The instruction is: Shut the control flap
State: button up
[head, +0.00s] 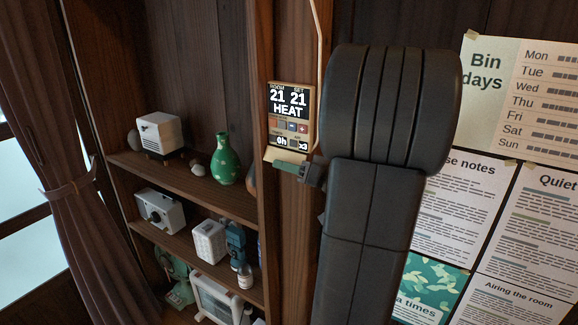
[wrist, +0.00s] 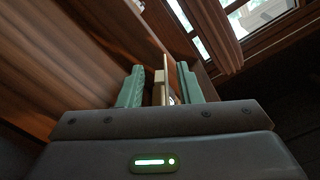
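The control unit (head: 289,106) is a small beige panel on the wooden post in the head view. Its screen reads 21, 21 and HEAT, with small coloured buttons below. Its cream flap (head: 285,155) sticks out at the bottom edge, seemingly hanging open. My gripper (head: 287,167), with green fingers, is just below the flap; my dark arm hides part of it. In the wrist view the two green fingers of my gripper (wrist: 160,85) stand apart. A thin cream-and-brown edge (wrist: 167,72) shows between them; I cannot tell whether they touch it.
A shelf (head: 190,184) with a green vase (head: 225,160), a white box (head: 160,132) and other small things stands to the left. A curtain (head: 65,170) hangs farther left. Paper notices (head: 520,90) cover the wall at right. A thin cable (head: 321,60) runs down beside the unit.

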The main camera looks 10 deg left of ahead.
grip_shut()
